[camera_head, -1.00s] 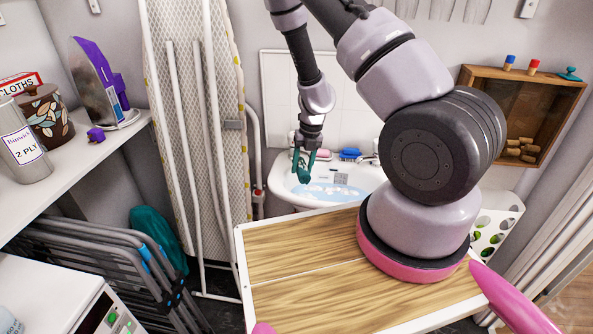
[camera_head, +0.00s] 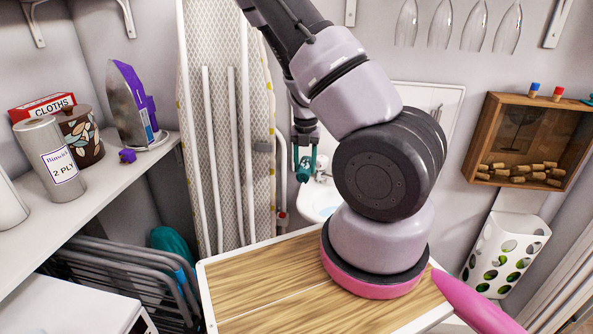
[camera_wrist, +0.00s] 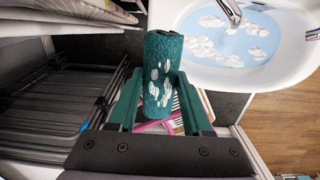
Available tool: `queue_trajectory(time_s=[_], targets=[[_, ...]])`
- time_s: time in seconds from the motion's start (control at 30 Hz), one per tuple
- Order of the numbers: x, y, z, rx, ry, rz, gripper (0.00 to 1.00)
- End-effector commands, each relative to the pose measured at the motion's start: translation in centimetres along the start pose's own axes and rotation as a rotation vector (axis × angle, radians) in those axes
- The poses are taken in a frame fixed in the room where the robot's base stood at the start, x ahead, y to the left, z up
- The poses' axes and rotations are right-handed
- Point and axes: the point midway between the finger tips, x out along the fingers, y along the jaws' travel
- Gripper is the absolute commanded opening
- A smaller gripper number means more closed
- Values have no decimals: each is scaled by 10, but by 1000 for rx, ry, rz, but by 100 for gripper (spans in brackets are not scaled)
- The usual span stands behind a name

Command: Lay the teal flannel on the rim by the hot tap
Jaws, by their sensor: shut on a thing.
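The teal flannel (camera_wrist: 163,68) is a rolled bundle with white patches. In the wrist view it is between the teal fingers of my gripper (camera_wrist: 158,88), which is shut on it. In the head view my gripper (camera_head: 304,160) holds it beside the left edge of the white basin (camera_head: 320,203), which is mostly hidden behind my arm. In the wrist view the basin rim (camera_wrist: 190,72) lies to the right of the flannel, which appears over the gap beside it.
An ironing board (camera_head: 215,130) stands upright left of my gripper. Folded grey racks (camera_head: 125,270) lean below the left shelf (camera_head: 95,185). A wood-topped surface (camera_head: 270,285) lies in front. A wooden cork box (camera_head: 525,140) hangs at right.

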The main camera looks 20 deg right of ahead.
Motion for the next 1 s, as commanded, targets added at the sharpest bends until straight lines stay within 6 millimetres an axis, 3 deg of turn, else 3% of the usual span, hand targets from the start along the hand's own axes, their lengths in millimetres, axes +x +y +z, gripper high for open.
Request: queue_trajectory(time_s=[0.17,0.8,1.0], targets=[[4,-2,6,7,-1,-3,0],[49,-1,50,4,0,-2,0],[69,-2,50,4,1,-3,0]])
